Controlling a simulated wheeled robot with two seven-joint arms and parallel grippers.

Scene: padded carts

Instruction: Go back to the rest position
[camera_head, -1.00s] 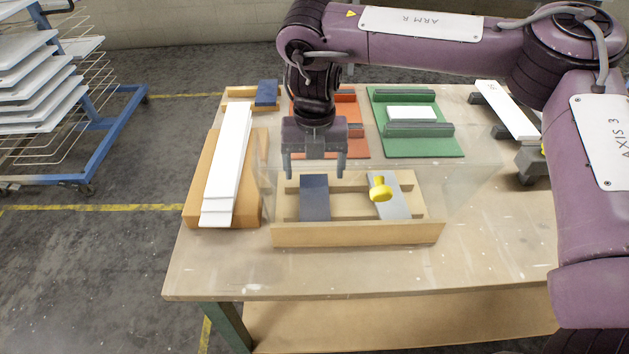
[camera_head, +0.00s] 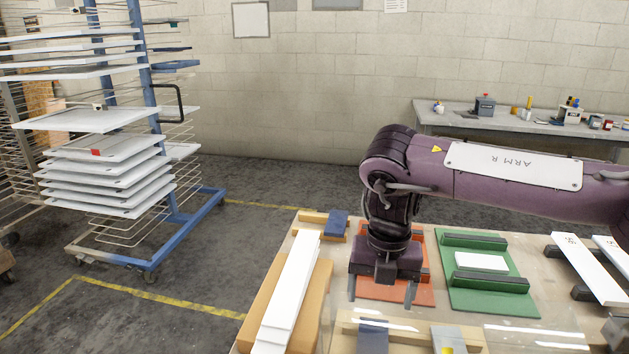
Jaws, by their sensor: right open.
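My right gripper (camera_head: 381,294) hangs from the purple right arm, pointing down over the workbench. Its two fingers are apart with nothing between them. It is in front of the orange-red fixture (camera_head: 424,297) and partly hides it. My left gripper does not show.
White strips (camera_head: 290,290) lie stacked on a wooden block left of the gripper. A green fixture (camera_head: 485,297) with a white piece and white boards (camera_head: 590,268) are on the right. A blue rack cart (camera_head: 180,222) with white panels stands left. A back bench (camera_head: 520,122) holds small items.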

